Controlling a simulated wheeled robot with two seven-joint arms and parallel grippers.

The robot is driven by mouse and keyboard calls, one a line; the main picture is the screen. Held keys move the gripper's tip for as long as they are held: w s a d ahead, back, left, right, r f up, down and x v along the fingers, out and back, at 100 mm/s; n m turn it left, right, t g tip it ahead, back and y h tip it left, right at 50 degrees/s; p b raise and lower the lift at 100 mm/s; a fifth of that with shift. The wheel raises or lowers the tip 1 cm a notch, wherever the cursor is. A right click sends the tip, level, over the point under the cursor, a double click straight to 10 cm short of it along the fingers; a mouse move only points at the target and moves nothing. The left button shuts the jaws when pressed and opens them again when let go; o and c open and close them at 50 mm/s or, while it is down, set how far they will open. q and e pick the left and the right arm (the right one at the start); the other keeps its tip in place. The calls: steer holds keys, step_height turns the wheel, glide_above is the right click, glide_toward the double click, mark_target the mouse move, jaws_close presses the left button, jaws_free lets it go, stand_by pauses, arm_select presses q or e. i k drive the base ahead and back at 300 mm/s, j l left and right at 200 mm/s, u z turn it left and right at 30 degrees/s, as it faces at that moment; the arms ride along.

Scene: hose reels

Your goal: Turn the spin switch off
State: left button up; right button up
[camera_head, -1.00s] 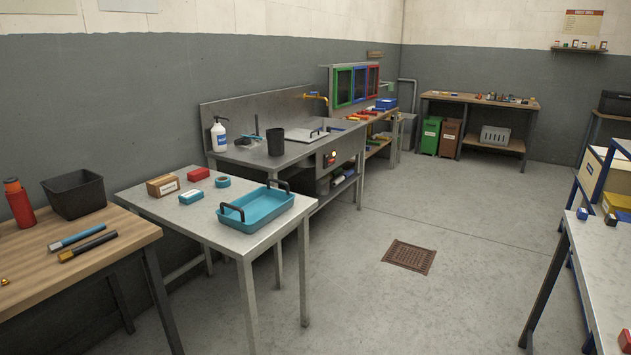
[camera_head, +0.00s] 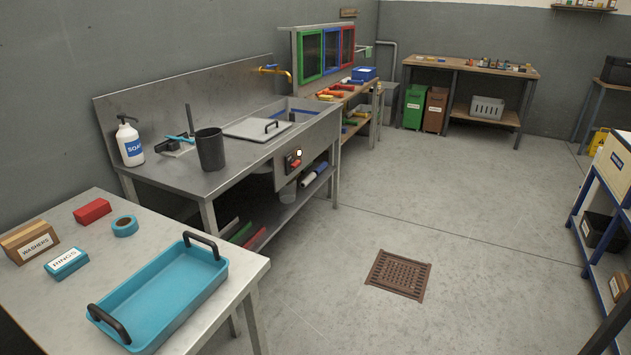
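A small switch panel (camera_head: 293,163) with a red part and a lit white round spot above it sits on the front of the steel sink bench (camera_head: 190,187). I take it to be the spin switch, but its label and lever position are too small to read. Neither of my grippers shows in the head view.
A metal table (camera_head: 215,285) with a blue handled tray (camera_head: 160,297) and small boxes stands at the near left. The sink bench carries a soap bottle (camera_head: 130,143) and a dark cup (camera_head: 210,150). The floor right of the bench is open around a brown drain grate (camera_head: 399,274).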

mark_target(294, 164)
steer(key=i+u, duration=0.25)
steer(key=i, duration=0.6)
steer(key=i+l+u, duration=0.15)
steer(key=u, duration=0.25)
steer(key=i+l+u, duration=0.15)
steer(key=u, duration=0.25)
steer(key=i+l+u, duration=0.1)
steer(key=l+u, duration=0.15)
steer(key=u, duration=0.15)
